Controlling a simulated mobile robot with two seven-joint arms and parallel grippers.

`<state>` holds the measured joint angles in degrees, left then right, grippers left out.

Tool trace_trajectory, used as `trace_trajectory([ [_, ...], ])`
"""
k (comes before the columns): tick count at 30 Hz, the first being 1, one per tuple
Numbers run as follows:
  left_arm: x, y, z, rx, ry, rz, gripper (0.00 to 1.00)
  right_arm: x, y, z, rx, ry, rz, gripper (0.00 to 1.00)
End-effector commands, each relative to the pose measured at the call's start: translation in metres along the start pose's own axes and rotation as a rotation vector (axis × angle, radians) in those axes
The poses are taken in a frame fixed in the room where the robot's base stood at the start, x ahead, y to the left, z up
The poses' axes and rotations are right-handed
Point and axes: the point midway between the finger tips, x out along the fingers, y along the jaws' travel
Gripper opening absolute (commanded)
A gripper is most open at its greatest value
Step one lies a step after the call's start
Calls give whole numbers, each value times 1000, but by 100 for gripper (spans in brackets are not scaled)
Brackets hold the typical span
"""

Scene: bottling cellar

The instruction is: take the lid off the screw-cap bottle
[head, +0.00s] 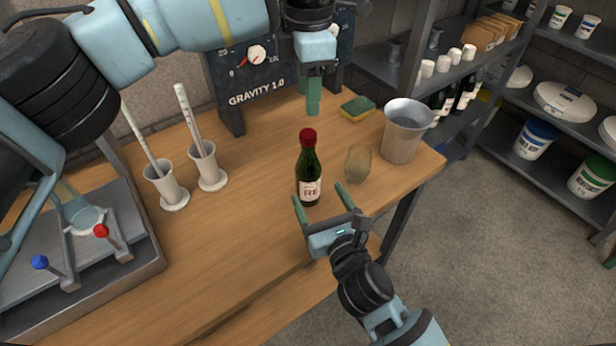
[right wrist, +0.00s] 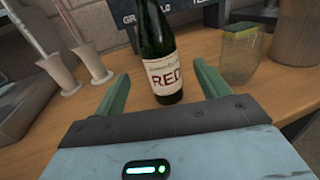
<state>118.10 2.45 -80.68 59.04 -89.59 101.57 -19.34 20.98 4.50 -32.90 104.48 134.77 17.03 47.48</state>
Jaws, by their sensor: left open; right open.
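The dark green screw-cap bottle (head: 311,164) stands upright on the wooden table, with its red lid (head: 308,136) on its neck. In the right wrist view the bottle (right wrist: 158,35) shows its white "RED" label, and its top is cut off. My right gripper (head: 322,199) is open and empty, low at the near side of the bottle. In the right wrist view its fingers (right wrist: 162,77) point toward the bottle, one to each side of the label. My left gripper (head: 313,108) is open and empty, pointing down, above the lid in the picture.
A drinking glass (head: 357,164) stands close right of the bottle, with a metal bucket (head: 406,130) and a sponge (head: 357,109) farther back. Two measuring cylinders (head: 205,164) (head: 166,185) stand left. The front table area is clear.

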Motion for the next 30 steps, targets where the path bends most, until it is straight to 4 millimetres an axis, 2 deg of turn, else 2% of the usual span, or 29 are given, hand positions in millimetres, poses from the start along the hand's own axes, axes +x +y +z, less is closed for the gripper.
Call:
trace_trajectory([
  [9,0,0,0,0,-2,-2,46,45,0,2,-1,-3,0,74],
  [15,0,0,0,0,-2,-2,46,65,0,1,-1,-2,0,74],
  [27,0,0,0,1,-3,-2,46,71,0,1,-2,-2,0,74],
  [30,0,0,0,1,-3,-2,46,70,0,1,-2,-1,0,61],
])
